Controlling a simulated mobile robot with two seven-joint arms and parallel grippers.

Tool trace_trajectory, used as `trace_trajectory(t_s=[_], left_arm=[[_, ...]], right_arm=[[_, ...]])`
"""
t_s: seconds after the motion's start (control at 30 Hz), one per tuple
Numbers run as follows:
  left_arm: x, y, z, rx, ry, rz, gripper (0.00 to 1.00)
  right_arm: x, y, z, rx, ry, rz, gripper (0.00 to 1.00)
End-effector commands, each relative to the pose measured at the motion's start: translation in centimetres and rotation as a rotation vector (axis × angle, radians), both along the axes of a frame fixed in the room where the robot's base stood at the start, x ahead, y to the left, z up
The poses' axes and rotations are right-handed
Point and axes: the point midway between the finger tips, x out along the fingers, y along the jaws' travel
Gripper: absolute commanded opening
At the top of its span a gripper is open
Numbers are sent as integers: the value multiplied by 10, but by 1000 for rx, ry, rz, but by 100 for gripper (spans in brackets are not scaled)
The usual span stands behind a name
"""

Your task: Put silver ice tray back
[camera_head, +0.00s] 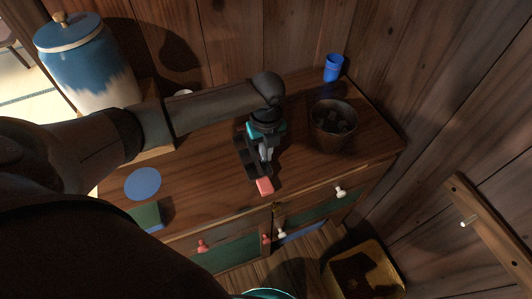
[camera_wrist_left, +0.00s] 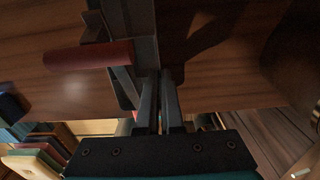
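The ice tray (camera_head: 251,172) is a dark grey metal piece with a red end, lying on the wooden cabinet top near its front edge. In the left wrist view, its grey metal (camera_wrist_left: 142,28) and red cylindrical handle (camera_wrist_left: 88,56) show close up. My left gripper (camera_head: 266,153) points down over the tray. In the left wrist view, the left gripper's fingers (camera_wrist_left: 161,78) are close together at the tray's grey metal, seemingly around a thin part of it. The exact contact is dark. My right gripper is not in view.
A dark bucket (camera_head: 333,135) with dark pieces inside and a blue cup (camera_head: 333,68) stand to the right. A blue disc (camera_head: 143,184) and a green block (camera_head: 146,216) lie at left. A blue-white jar (camera_head: 85,65) stands behind my arm. Cabinet drawers (camera_head: 320,203) are below.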

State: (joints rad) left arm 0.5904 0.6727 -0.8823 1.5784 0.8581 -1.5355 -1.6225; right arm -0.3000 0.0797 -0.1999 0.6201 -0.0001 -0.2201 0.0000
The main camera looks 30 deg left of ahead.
Motion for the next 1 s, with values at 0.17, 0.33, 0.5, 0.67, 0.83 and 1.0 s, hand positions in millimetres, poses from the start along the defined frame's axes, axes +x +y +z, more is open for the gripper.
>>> trace_trajectory(t_s=[0.17, 0.33, 0.5, 0.67, 0.83, 1.0], left_arm=[[1, 0, 0, 0, -1, 0, 0], [0, 0, -2, -1, -1, 0, 16], [0, 0, -2, 0, 0, 0, 33], [0, 0, -2, 0, 0, 0, 33], [0, 0, 5, 1, -1, 0, 33], [1, 0, 34, 0, -4, -1, 33]], right_arm=[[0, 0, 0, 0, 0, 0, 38], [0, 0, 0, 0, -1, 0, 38], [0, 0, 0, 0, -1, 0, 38], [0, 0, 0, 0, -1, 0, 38], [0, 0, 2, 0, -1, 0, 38], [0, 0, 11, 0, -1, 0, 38]])
